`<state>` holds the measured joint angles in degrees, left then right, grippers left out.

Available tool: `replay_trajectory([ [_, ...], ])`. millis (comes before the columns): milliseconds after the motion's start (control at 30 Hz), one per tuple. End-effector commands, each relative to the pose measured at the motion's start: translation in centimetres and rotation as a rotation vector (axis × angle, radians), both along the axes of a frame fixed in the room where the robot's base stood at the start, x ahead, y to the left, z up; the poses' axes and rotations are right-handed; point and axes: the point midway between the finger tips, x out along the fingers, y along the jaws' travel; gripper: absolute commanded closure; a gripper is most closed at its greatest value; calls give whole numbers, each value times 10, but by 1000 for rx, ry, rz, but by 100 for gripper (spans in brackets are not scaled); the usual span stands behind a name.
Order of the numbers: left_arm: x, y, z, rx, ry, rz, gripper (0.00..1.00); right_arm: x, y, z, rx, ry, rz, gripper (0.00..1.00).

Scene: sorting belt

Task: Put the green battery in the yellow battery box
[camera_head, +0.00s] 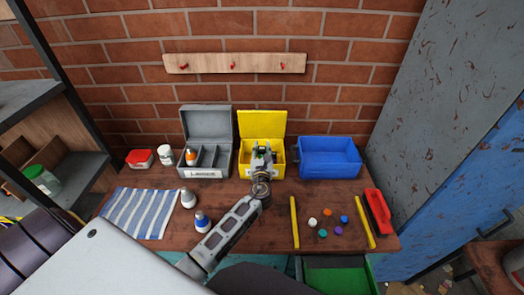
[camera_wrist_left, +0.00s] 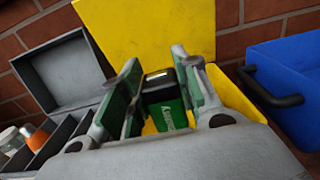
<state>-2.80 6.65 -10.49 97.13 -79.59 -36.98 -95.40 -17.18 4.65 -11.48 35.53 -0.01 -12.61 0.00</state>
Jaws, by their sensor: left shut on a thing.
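The yellow battery box (camera_head: 262,123) stands on the table against the wall with its lid raised. The raised lid (camera_wrist_left: 150,35) fills the middle of the left wrist view. My left gripper (camera_head: 263,155) is at the box's opening, in front of the lid. It is shut on the green battery (camera_wrist_left: 168,112), which has a black end and sits between the green-padded fingers (camera_wrist_left: 160,95). The gripper hides much of the box's inside, and I cannot tell whether the battery touches the box. My right gripper is not in view.
A grey compartment box (camera_head: 207,122) with an open lid stands left of the yellow box, and a blue bin (camera_head: 330,142) stands right.

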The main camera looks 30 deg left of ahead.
Motion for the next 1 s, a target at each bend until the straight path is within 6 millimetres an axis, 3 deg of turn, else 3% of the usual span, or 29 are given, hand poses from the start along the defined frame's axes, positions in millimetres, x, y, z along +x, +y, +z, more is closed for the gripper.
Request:
replay_trajectory([
  [900, 0, 0, -11, 1, 0, 0, 96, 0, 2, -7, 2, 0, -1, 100],
  [933, 0, 0, -12, 1, 0, 0, 68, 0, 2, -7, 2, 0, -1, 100],
  [1000, 0, 0, -11, 1, 0, 0, 59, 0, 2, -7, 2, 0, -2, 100],
])
